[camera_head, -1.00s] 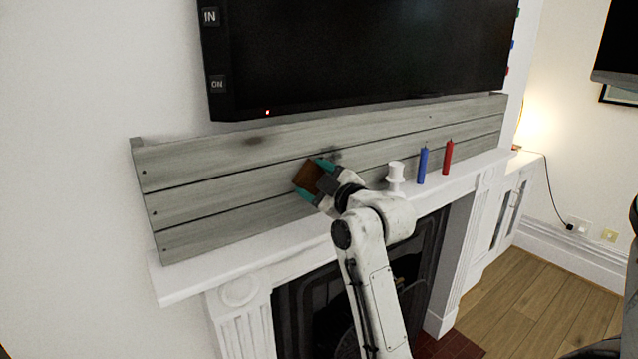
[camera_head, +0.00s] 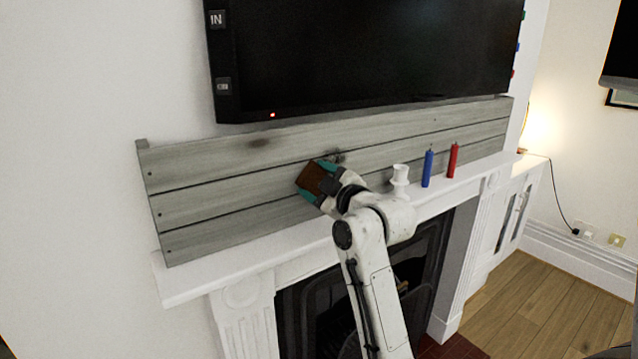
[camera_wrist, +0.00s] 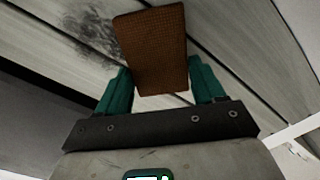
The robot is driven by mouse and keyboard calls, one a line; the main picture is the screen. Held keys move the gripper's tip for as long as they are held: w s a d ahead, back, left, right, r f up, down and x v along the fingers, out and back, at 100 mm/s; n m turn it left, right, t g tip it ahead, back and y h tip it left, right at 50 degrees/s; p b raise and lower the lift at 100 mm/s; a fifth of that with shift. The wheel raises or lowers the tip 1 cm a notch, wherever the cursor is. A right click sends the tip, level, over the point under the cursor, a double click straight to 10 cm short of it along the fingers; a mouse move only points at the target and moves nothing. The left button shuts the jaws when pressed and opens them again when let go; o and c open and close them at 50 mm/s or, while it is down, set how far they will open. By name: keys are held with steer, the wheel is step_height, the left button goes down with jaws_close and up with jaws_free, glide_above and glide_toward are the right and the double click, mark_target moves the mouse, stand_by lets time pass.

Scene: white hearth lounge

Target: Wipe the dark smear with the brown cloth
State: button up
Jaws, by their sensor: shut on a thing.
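The brown cloth (camera_head: 311,178) looks like a stiff, flat block. My gripper (camera_head: 316,181) is shut on it, with a teal finger on each side; the cloth also shows in the wrist view (camera_wrist: 152,50). It is in front of the middle of the grey plank board (camera_head: 205,207); I cannot tell whether it touches. The dark smear (camera_head: 337,157) is on the board just above and right of my gripper, partly hidden by it. In the wrist view the smear (camera_wrist: 92,35) lies left of the cloth, partly behind it.
A fainter dark spot (camera_head: 259,143) is on the top plank, farther left. A white holder (camera_head: 400,179), a blue candle (camera_head: 427,168) and a red candle (camera_head: 452,160) stand on the white mantel (camera_head: 200,281) right of my gripper. A television (camera_head: 370,55) hangs above.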

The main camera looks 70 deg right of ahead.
mark_target(343, 165)
steer(key=shift+w+d, duration=0.3)
steer(key=shift+w, duration=0.25)
steer(key=shift+s+d+b, duration=0.5)
steer(key=shift+s+d, duration=0.45)
steer(key=shift+d, duration=0.65)
steer(key=shift+s+d+b, duration=0.45)
steer(key=shift+s+d, duration=0.55)
steer(key=shift+d, duration=0.55)
steer(key=shift+s+d+b, duration=0.5)
steer(key=shift+s+d, duration=0.45)
steer(key=shift+d, duration=0.65)
steer(key=shift+w, duration=0.1)
steer(key=shift+a, duration=0.1)
